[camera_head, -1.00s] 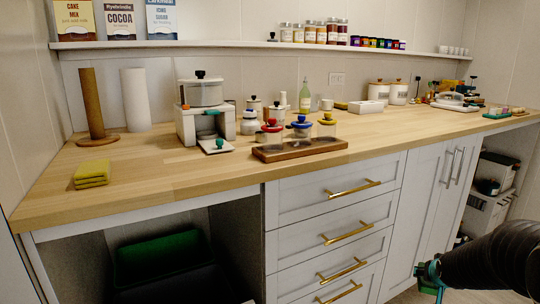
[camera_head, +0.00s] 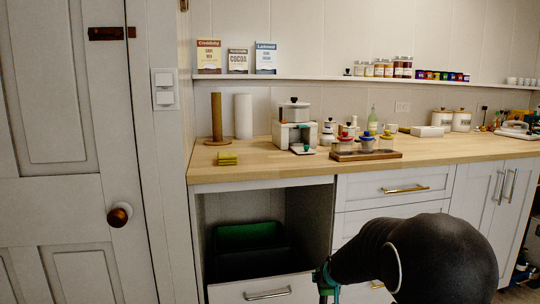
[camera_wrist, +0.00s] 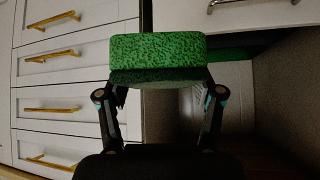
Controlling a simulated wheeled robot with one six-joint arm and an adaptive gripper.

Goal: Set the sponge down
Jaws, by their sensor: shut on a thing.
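A green, speckled sponge (camera_wrist: 158,50) is held between the fingertips of my gripper (camera_wrist: 160,82) in the wrist view. The gripper is shut on its two sides, and the sponge is up in front of the cabinet, clear of any surface I can make out. In the head view my gripper (camera_head: 325,280) is low in front of the open cubby under the counter; the sponge itself cannot be made out there.
A dark green bin (camera_head: 248,250) sits in the cubby. A door is at left.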

